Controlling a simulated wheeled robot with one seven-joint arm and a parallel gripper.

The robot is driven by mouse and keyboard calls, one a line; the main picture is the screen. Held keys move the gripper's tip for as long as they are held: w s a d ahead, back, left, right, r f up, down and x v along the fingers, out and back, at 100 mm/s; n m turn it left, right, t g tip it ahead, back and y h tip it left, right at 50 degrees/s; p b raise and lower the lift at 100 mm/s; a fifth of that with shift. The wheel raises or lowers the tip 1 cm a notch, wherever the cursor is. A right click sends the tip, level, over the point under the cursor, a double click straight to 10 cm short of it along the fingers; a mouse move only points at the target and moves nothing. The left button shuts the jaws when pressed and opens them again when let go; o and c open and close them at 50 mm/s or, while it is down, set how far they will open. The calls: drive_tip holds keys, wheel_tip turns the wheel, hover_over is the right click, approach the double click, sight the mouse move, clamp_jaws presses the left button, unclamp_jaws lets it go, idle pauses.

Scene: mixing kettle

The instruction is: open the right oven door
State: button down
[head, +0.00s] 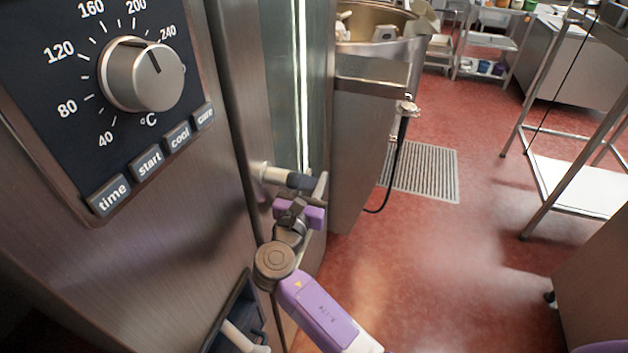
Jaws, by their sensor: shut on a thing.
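The right oven door (283,80) shows edge-on at the centre of the head view, a tall metal-framed door with a dark glass pane and a bright vertical light strip. Its handle (268,174), a short metal bar with a dark end, sticks out low on the door. My gripper (306,186) is at the handle's dark end and shut on it. The purple gripper body hides part of the handle. I cannot tell from this angle whether the door stands ajar.
The control panel (60,95) with a temperature dial (140,75) fills the left. A kettle (375,50) with a hanging black hose stands behind the door. The red floor (450,270) is open to the right, with a drain grate (425,172) and a steel rack (580,185).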

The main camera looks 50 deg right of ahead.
drive_tip(key=shift+d, duration=0.1)
drive_tip(key=shift+w+d+r+t+h+b, duration=0.3)
drive_tip(key=shift+d+r+h+b, duration=0.4)
drive_tip(key=shift+b, duration=0.5)
drive_tip(key=r+h+b, duration=0.1)
drive_tip(key=b, duration=0.1)
drive_tip(key=d+r+t+h+b, duration=0.1)
drive_tip(key=b, duration=0.1)
drive_tip(key=r+h+b, duration=0.1)
drive_tip(key=r+b, duration=0.1)
drive_tip(key=shift+w+d+h, duration=0.2)
drive_tip(key=shift+w+h, duration=0.05)
drive_tip(key=shift+h, duration=0.15)
drive_tip(key=shift+w+d+r+t+h+b, duration=0.1)
drive_tip(key=shift+r+t+h+b, duration=0.4)
drive_tip(key=shift+r+b, duration=0.75)
drive_tip(key=shift+r+t+h+b, duration=0.2)
drive_tip(key=shift+r+h+b, duration=0.65)
drive_tip(key=shift+b, duration=0.65)
drive_tip(key=shift+d, duration=0.1)
